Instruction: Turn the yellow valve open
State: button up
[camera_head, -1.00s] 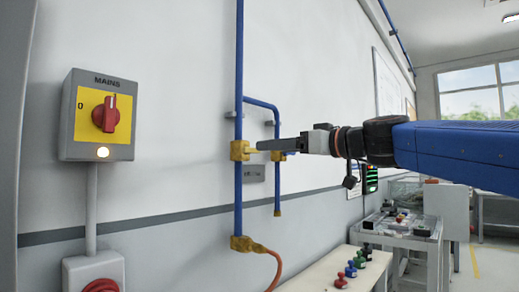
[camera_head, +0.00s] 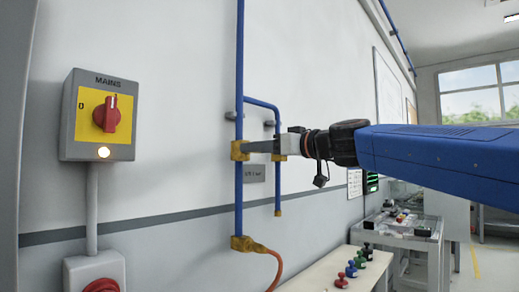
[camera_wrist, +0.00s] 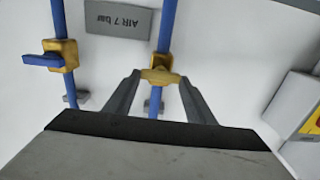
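The yellow valve (camera_head: 238,151) sits on the tall blue pipe at the wall. In the wrist view the valve (camera_wrist: 160,76) shows between my fingertips, yellow against the blue pipe. My gripper (camera_head: 248,147) reaches it from the right, its fingers level and covering the valve's right side in the head view. In the wrist view my gripper (camera_wrist: 158,80) has its two fingers spread, one on each side of the valve. I cannot tell whether they touch it. The lever's exact angle is hard to see.
A second valve (camera_wrist: 58,57) with a blue handle is on the neighbouring pipe, close to my gripper. An AIR 7 bar sign (camera_wrist: 118,19) is on the wall. A MAINS switch box (camera_head: 98,115) is at left. A bench with colored stamps (camera_head: 352,270) stands below.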

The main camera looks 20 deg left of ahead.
jog(key=shift+c, duration=0.7)
jog(key=shift+m, duration=0.3)
jog(key=m, duration=1.7)
jog(key=shift+w+d+f, duration=0.15)
jog(key=shift+w+f, duration=0.15)
jog(key=shift+m, duration=0.3)
